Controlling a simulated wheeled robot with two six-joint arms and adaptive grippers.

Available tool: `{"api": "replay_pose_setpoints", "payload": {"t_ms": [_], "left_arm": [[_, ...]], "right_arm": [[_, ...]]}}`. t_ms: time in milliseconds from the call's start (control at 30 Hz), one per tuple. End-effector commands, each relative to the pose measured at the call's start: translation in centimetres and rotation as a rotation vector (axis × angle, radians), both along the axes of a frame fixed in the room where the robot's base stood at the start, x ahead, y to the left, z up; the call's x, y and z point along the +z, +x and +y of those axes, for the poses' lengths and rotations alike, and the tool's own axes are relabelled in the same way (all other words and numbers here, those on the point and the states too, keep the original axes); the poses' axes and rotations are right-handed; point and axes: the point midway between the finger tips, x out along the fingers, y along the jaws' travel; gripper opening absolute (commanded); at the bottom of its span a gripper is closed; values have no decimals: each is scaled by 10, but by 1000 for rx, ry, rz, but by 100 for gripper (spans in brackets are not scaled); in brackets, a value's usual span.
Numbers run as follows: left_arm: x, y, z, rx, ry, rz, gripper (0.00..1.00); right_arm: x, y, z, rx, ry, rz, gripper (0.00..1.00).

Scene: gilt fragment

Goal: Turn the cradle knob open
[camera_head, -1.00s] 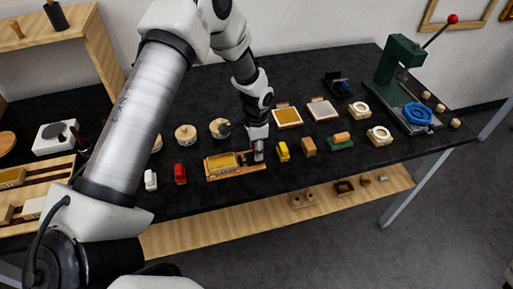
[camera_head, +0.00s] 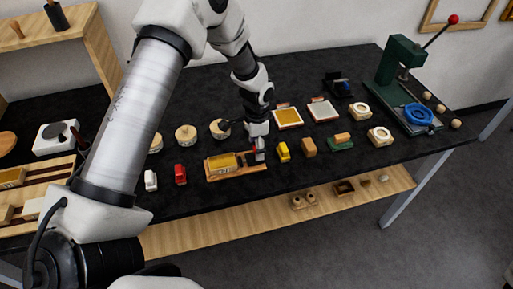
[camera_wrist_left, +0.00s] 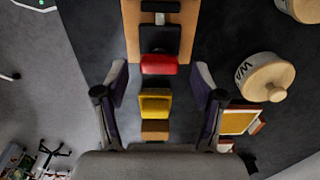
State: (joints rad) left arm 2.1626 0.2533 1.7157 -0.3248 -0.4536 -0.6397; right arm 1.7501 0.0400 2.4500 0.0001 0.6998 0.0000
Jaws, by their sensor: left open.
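The cradle (camera_head: 238,175) is a flat wooden base on the black table with a gold-yellow block (camera_head: 222,162) on it. Its red knob (camera_head: 260,155) is at the right end, partly hidden by my left gripper. In the left wrist view the red knob (camera_wrist_left: 158,65) sits in front of a black block (camera_wrist_left: 160,39) on the wooden base. My left gripper (camera_head: 258,157) is over that end. In the wrist view its open fingers (camera_wrist_left: 160,73) stand on both sides of the knob, with gaps visible. My right gripper is not in view.
A yellow toy block (camera_head: 283,151) and a brown block (camera_head: 309,147) stand close to the right. Red (camera_head: 180,174) and white (camera_head: 151,180) pieces stand to the left. Round lidded pots (camera_head: 186,135) are behind. A green press (camera_head: 399,65) stands at the far right.

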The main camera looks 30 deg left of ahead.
Motion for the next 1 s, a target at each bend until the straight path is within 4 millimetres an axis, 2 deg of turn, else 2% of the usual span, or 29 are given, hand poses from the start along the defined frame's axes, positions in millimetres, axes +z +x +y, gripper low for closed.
{"api": "replay_pose_setpoints", "payload": {"t_ms": [200,400,567,1000], "left_arm": [[56,1,0,0,0,-5,69],[96,0,0,0,0,-3,69],[105,0,0,0,0,0,69],[105,0,1,0,0,0,69]], "right_arm": [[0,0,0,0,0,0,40],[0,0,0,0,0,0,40],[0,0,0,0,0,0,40],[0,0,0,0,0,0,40]]}}
